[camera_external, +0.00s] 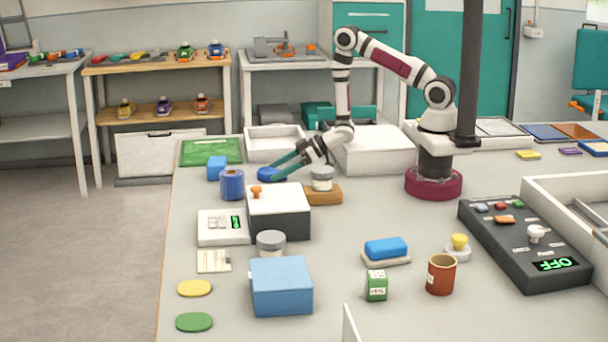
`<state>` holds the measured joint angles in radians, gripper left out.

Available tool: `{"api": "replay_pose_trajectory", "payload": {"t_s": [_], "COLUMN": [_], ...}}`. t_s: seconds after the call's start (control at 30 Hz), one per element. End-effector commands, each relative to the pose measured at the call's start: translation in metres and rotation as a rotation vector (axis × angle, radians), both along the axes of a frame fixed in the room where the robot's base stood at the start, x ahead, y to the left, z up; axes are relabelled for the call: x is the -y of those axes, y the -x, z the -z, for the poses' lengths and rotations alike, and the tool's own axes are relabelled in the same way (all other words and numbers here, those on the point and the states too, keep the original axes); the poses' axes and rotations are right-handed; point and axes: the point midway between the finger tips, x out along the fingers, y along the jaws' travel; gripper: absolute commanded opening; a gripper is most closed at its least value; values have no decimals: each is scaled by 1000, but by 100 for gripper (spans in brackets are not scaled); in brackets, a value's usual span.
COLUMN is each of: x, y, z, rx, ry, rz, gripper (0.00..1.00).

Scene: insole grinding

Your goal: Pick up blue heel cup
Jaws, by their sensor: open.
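The blue heel cup (268,175) appears to be the low, dark blue piece at the far left part of the table, behind the white-topped box. My gripper (279,167) reaches down from the right with its teal fingers spread at this blue piece. The fingers are open, one passing above it and the other close to its right side. I cannot tell whether they touch it. Part of the blue piece is hidden by the fingers.
A blue cylinder (232,184) and a small blue cube (217,168) stand to the left. The white-topped box (278,212) is in front, and a wooden block (323,194) with a grey-lidded jar (322,178) is to the right. A white tray (274,143) and green mat (211,152) lie behind.

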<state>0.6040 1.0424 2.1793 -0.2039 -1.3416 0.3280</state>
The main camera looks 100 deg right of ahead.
Motion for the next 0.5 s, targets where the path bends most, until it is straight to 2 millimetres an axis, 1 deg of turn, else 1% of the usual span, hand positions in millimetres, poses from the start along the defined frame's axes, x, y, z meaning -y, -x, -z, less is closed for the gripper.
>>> {"api": "replay_pose_trajectory", "payload": {"t_s": [0.07, 0.2, 0.23, 0.37, 0.4, 0.47, 0.5], "x": [0, 0, 0, 0, 0, 0, 0], "y": [-3, -3, -3, -3, -3, -3, -3], "z": [1, 1, 1, 1, 1, 1, 1], "rx": [1, 0, 0, 0, 0, 0, 0], "ry": [0, 0, 0, 0, 0, 0, 0], "rz": [0, 0, 0, 0, 0, 0, 0], "gripper": [100, 100, 98, 75, 68, 57, 50]}}
